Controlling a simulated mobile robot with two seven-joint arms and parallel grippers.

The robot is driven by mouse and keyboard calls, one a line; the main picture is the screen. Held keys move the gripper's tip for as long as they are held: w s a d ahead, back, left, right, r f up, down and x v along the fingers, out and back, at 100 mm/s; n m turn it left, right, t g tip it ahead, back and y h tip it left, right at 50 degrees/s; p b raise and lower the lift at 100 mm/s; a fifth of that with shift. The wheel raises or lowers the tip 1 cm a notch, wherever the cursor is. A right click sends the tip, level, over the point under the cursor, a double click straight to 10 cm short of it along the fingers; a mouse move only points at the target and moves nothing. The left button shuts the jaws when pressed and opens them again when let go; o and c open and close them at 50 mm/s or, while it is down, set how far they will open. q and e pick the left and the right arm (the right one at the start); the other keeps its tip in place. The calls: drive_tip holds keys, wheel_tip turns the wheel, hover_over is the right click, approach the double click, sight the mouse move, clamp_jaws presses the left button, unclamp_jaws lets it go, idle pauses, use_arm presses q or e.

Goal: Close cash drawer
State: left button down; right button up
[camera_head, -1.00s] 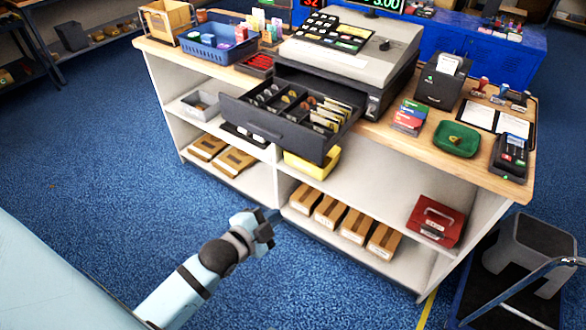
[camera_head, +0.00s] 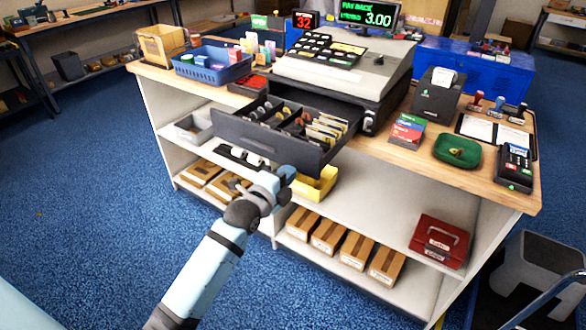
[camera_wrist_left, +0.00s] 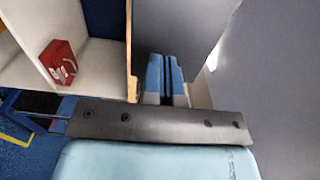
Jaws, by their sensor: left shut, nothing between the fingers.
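The cash drawer (camera_head: 265,141) is dark grey and stands pulled out from under the cash register (camera_head: 345,66). Its compartments of coins and notes show from above. My left gripper (camera_head: 286,174) is in front of the counter, just below the drawer's front panel in the head view. Its blue fingers (camera_wrist_left: 165,80) are together and empty in the left wrist view. A large grey surface fills much of that view, close to the fingertips. I cannot tell whether they touch the drawer. My right gripper is in neither view.
The wooden counter (camera_head: 390,156) carries a blue basket (camera_head: 213,67), a green dish (camera_head: 457,151) and a card terminal (camera_head: 515,165). A yellow bin (camera_head: 318,186), small cartons and a red cash box (camera_head: 439,241) sit on shelves below. Blue floor in front is clear.

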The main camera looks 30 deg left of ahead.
use_arm(q)
drive_tip(key=shift+w+d, duration=0.1)
drive_tip(key=shift+w, duration=1.25)
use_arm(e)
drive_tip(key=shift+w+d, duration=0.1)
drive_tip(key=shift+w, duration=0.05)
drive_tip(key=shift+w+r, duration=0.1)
